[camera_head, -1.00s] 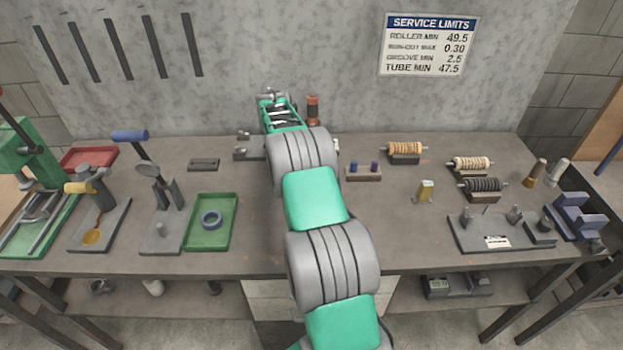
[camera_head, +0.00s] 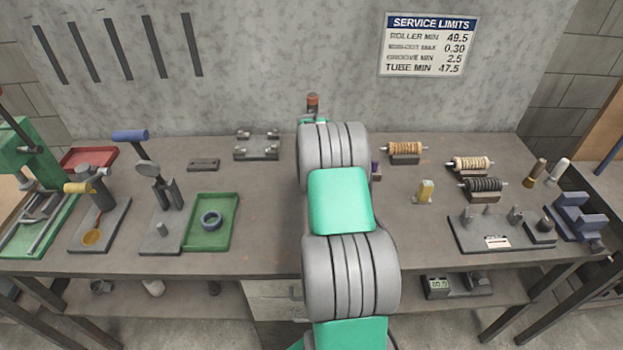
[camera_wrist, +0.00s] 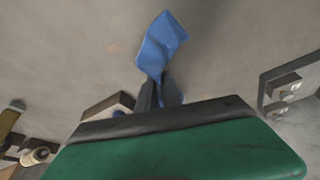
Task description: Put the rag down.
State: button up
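The blue rag (camera_wrist: 162,45) shows in the wrist view, sticking out past the fingertips of my gripper (camera_wrist: 160,88). The two dark fingers are close together, with the rag's lower end between them. The grey benchtop (camera_wrist: 80,50) lies beyond the rag; I cannot tell whether the rag touches it. In the head view my arm hides both the gripper and the rag.
A small block with purple plugs (camera_head: 376,169) is mostly hidden behind my arm. Roller stands (camera_head: 404,151) are to the right. A green tray (camera_head: 226,238) holds a ring.

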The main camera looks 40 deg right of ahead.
jog(key=o, duration=0.8)
jog(key=shift+c, duration=0.2)
jog(key=s+d+r+p, duration=0.2)
jog(key=s+r+p, duration=0.1)
jog(key=r, duration=0.7)
jog(key=shift+s+p, duration=0.35)
jog(key=shift+s, duration=0.05)
jog(key=shift+w+f, duration=0.1)
jog(key=shift+w, duration=0.1)
jog(key=shift+c, duration=1)
jog(key=w, duration=0.2)
jog(key=shift+w+a+f, duration=0.1)
jog(key=shift+w+f, duration=0.2)
jog(key=c, duration=0.3)
notch_tip(320, 180, down, 2)
jog(key=shift+w+f, duration=0.15)
jog(key=shift+f, duration=0.05)
jog(key=c, duration=0.3)
jog(key=shift+f, duration=0.15)
grip_shut()
jog(key=shift+f, duration=0.1)
